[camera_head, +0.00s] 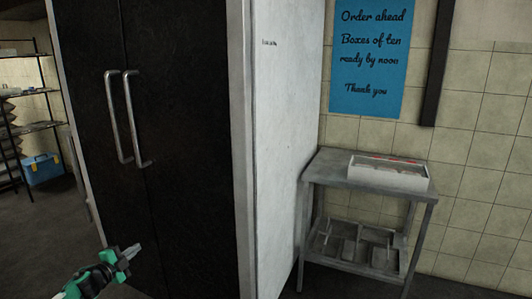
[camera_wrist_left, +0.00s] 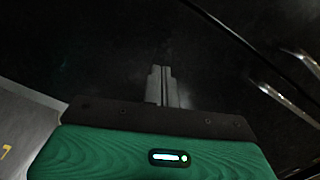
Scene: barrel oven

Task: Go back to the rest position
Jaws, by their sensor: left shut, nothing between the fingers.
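My left gripper (camera_head: 133,250) comes in at the bottom left of the head view, green and black with grey fingers. Its fingers are together with nothing between them. It is in front of the lower part of a tall dark double-door cabinet (camera_head: 190,200). In the left wrist view the shut fingers (camera_wrist_left: 162,75) point at a dark surface. I cannot tell whether they touch it. My right gripper is in neither view.
The cabinet has two vertical metal handles (camera_head: 130,118) and a white side (camera_head: 280,130). A metal table (camera_head: 328,166) to its right bears a pale box (camera_head: 388,176). A blue sign (camera_head: 367,60) hangs above. Shelves (camera_head: 30,125) and a blue case (camera_head: 42,170) stand at the far left.

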